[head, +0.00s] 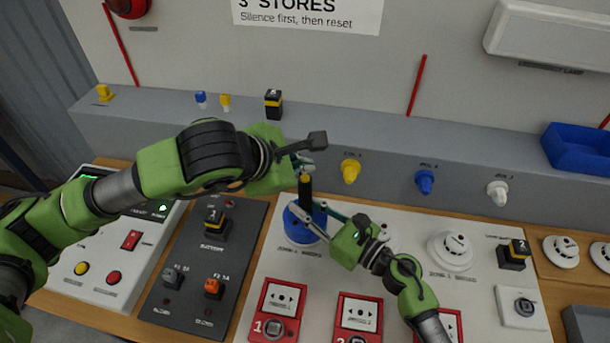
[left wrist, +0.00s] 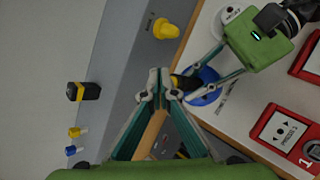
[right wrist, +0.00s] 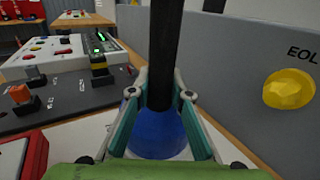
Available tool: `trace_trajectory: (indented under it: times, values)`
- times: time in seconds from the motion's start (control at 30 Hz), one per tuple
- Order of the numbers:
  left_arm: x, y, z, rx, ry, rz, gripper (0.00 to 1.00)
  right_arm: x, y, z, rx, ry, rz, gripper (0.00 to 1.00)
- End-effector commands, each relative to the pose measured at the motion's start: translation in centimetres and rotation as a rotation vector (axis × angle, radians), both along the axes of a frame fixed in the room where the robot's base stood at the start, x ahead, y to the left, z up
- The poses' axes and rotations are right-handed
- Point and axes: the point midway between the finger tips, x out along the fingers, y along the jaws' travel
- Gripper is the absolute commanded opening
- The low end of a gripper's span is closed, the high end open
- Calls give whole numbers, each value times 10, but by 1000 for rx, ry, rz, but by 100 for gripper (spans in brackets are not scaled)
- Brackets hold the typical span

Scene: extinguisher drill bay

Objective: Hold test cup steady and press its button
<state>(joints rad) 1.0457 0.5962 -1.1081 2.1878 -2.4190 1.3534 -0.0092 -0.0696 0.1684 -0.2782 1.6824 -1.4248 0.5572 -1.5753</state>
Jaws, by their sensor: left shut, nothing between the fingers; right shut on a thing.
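The test cup is a blue cup (head: 300,227) with an upright black handle and a yellow button (head: 305,178) on top. It stands on the white panel in the head view. My right gripper (head: 306,208) is shut on the black handle (right wrist: 165,45), just above the blue cup (right wrist: 157,136) in the right wrist view. My left gripper (head: 303,166) is shut and empty, with its tips close above the button. In the left wrist view its tips (left wrist: 160,90) appear beside the handle top (left wrist: 188,82); I cannot tell whether they touch it. Whatever is under the cup is hidden.
Red call points (head: 274,310) line the panel's front. A smoke detector (head: 450,250) is at the right. A dark battery panel (head: 205,262) is at the left. Yellow (head: 350,171), blue (head: 425,181) and white (head: 498,193) knobs stick out of the grey ledge behind.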

Motion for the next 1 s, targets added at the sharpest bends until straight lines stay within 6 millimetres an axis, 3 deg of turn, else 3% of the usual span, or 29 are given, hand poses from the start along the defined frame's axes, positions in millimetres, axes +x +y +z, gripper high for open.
trace_trajectory:
  times: [1.0]
  values:
    - [0,0,-10,0,0,0,0,0,0,0,0,0,0,0]
